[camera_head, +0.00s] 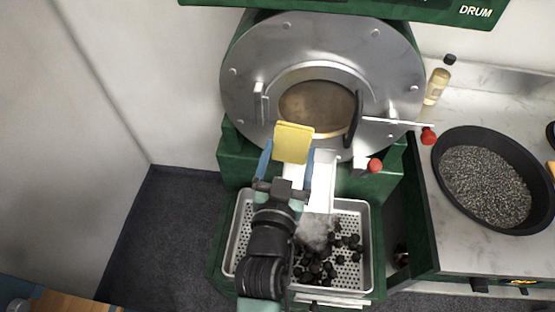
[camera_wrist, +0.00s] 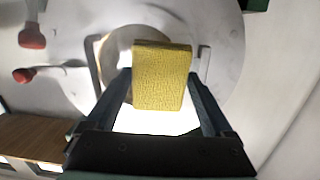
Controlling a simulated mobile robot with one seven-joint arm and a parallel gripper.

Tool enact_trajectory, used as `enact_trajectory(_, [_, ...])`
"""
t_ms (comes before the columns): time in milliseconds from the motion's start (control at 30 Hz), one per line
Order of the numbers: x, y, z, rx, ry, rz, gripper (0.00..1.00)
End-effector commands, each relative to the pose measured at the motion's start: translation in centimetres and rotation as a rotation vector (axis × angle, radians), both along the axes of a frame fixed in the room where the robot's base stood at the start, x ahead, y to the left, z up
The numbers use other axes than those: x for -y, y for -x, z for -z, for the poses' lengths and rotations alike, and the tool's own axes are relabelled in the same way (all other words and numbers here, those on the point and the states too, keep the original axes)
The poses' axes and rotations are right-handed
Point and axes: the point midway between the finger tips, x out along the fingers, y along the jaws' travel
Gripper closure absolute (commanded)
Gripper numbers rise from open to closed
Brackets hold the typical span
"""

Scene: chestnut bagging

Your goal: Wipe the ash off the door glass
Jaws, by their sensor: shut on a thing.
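The door glass (camera_head: 318,106) is a round brownish pane in the grey metal drum face; it looks brownish, and I cannot tell ash from tint. A yellow sponge (camera_head: 293,142) is held up in front of the lower left of the door, and in the wrist view the sponge (camera_wrist: 162,78) covers part of the round window. My gripper (camera_head: 287,165) is shut on the sponge, with a blue finger on either side. The sponge looks apart from the glass, but the gap is hard to judge.
A perforated tray (camera_head: 363,236) with dark chestnuts sits below the drum. A red-knobbed lever (camera_head: 395,122) sticks out right of the door, with another red knob (camera_head: 375,165) lower. A black pan (camera_head: 447,150) of dark grains and a bottle (camera_head: 437,84) stand on the right counter.

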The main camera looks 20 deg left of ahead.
Motion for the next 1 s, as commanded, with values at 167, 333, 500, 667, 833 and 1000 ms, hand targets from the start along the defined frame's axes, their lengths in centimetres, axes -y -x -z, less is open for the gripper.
enact_trajectory(167, [-1.8,1.1,-1.4,0.079,-0.019,-0.062,0.58])
enact_trajectory(333, [-2.2,0.1,-1.7,0.085,-0.019,-0.065,0.58])
enact_trajectory(500, [-2.7,-1.7,-1.8,0.084,-0.021,-0.064,0.58])
enact_trajectory(667, [-3.1,-3.2,-1.7,0.083,-0.021,-0.064,0.58])
enact_trajectory(833, [-3.4,-4.2,-1.6,0.083,-0.019,-0.064,0.58])
enact_trajectory(1000, [-3.5,-4.5,-1.5,0.081,-0.019,-0.064,0.58])
